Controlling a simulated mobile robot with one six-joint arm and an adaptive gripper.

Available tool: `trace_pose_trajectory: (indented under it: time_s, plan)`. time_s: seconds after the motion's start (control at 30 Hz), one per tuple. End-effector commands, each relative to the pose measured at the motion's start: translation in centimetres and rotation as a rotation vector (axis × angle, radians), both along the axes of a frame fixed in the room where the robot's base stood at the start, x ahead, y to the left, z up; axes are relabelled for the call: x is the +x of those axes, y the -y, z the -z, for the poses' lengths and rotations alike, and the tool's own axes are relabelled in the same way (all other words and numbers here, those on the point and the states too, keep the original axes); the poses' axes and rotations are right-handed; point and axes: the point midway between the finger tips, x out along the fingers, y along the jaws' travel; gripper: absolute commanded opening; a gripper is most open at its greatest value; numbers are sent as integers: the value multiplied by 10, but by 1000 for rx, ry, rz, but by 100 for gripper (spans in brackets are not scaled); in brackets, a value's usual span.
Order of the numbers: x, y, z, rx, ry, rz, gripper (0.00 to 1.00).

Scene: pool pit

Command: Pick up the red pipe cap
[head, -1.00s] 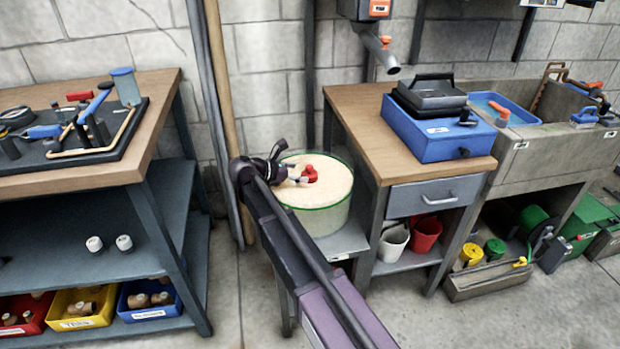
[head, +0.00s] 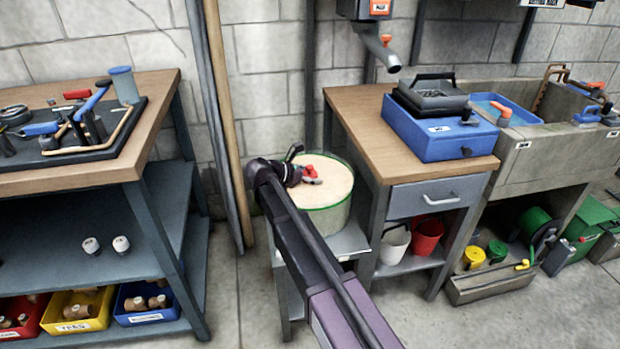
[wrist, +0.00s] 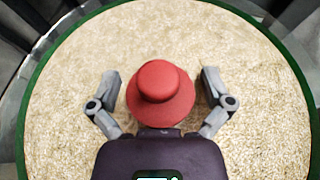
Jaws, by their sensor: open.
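The red pipe cap (wrist: 160,92) lies on the pale, grainy top of a round green-rimmed tub (wrist: 262,75). In the head view the cap (head: 310,170) shows small and partly covered by my gripper (head: 309,178). In the wrist view my gripper (wrist: 161,88) is open, with one finger on each side of the cap. There is a visible gap between each finger and the cap.
The tub stands on a low grey shelf (head: 345,241) beside a wooden-topped bench (head: 365,125) with a blue toolbox (head: 440,138). Upright poles (head: 222,120) lean on the wall to the left. A tool bench (head: 95,172) stands further left.

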Motion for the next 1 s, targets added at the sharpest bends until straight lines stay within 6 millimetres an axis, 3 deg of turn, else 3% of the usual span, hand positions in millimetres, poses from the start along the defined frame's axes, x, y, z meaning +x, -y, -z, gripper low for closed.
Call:
trace_pose_trajectory:
  time_s: [0.6, 0.83, 0.93, 0.97, 1.0]
  plan:
    - [1, 2, 1, 0, 0, -1, 100]
    - [1, 2, 1, 0, 0, -1, 32]
    - [1, 2, 1, 0, 0, -1, 31]
    - [1, 2, 1, 0, 0, -1, 24]
    - [1, 2, 1, 0, 0, -1, 24]
